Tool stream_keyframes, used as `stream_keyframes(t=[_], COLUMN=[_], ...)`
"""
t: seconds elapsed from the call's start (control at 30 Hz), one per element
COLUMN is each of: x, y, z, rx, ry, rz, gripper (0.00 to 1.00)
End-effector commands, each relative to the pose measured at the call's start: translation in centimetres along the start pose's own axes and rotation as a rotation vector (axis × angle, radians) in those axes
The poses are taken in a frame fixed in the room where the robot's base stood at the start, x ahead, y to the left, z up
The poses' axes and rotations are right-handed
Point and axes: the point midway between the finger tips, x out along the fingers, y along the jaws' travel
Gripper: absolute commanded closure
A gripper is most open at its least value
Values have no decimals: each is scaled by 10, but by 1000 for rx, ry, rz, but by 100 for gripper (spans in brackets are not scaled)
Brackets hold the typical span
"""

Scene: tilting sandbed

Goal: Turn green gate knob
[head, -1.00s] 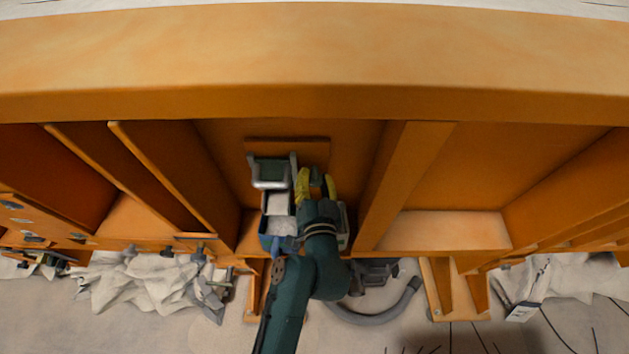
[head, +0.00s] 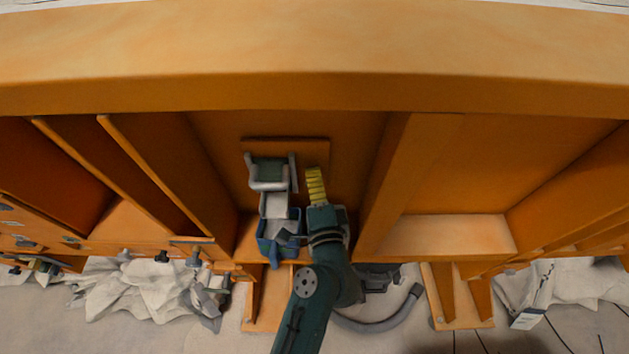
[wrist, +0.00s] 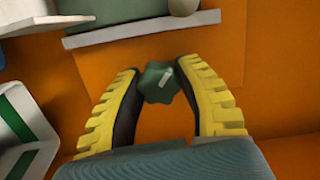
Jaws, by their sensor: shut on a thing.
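The green gate knob (wrist: 158,84) is lobed and dark green with a short pale mark on its face. In the wrist view it sits between the yellow ribbed fingertips of my gripper (wrist: 158,70), which is shut on it. In the head view my gripper (head: 315,174) is seen edge-on, with one yellow finger showing, and the knob is hidden. The gate housing (head: 268,172), grey with a green face, stands just left of the gripper on a wooden backing board (head: 316,149).
A pale chute (head: 275,205) leads down from the housing to a blue bin (head: 266,244), close left of my arm. Wooden ribs, including one at right (head: 400,180), flank this bay. A thick wooden beam (head: 314,60) spans the top. The bay further right is empty.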

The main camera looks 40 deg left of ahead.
Motion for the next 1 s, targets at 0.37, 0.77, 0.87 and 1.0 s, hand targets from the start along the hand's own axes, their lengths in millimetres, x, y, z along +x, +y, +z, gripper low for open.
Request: stream_keyframes(t=[0.37,0.77,0.87,1.0], x=[0,0,0,0], y=[3,2,2,2], z=[1,1,1,1], rx=[347,608,643,673], ry=[-1,-1,-1,-1], rz=[-57,-105,-112,-118], gripper=[100,100,100,100])
